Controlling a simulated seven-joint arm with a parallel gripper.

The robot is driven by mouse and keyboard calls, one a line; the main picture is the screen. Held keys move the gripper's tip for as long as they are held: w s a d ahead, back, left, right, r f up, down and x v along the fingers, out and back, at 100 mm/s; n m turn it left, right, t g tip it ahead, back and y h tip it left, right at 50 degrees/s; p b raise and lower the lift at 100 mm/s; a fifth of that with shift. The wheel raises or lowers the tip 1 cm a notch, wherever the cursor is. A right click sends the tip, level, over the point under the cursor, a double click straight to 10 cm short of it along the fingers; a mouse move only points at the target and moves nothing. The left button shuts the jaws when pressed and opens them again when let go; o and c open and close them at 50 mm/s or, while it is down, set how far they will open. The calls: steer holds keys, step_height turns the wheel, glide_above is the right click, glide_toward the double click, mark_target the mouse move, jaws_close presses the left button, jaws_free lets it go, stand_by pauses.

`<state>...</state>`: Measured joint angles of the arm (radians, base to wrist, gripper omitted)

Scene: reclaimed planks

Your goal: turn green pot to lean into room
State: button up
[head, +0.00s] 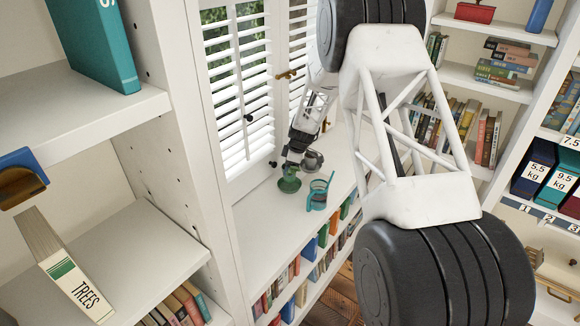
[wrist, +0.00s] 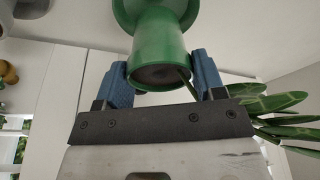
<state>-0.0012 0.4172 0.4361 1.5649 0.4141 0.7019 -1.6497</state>
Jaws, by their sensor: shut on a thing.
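The green pot (wrist: 158,42) is between the two blue fingers of my gripper (wrist: 163,72) in the wrist view. The fingers are shut on its narrower part, with the wider rim at the top of the picture and a dark round end facing the camera. In the head view the green pot (head: 289,185) is at the window-side end of the white shelf top, just below my gripper (head: 291,166). It is too small there to tell its tilt or whether it touches the surface. Striped green leaves (wrist: 275,104) show right of my gripper; I cannot tell where they grow from.
A grey pot-like thing (head: 312,160) is just behind. Shutters (head: 238,95) stand to the left. The near white shelf top (head: 262,240) is clear.

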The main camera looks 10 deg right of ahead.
steer(key=shift+f, duration=0.15)
steer(key=shift+f, duration=1.25)
steer(key=shift+f, duration=0.1)
steer(key=o, duration=1.3)
steer(key=shift+c, duration=0.2)
steer(key=shift+v, duration=3.9)
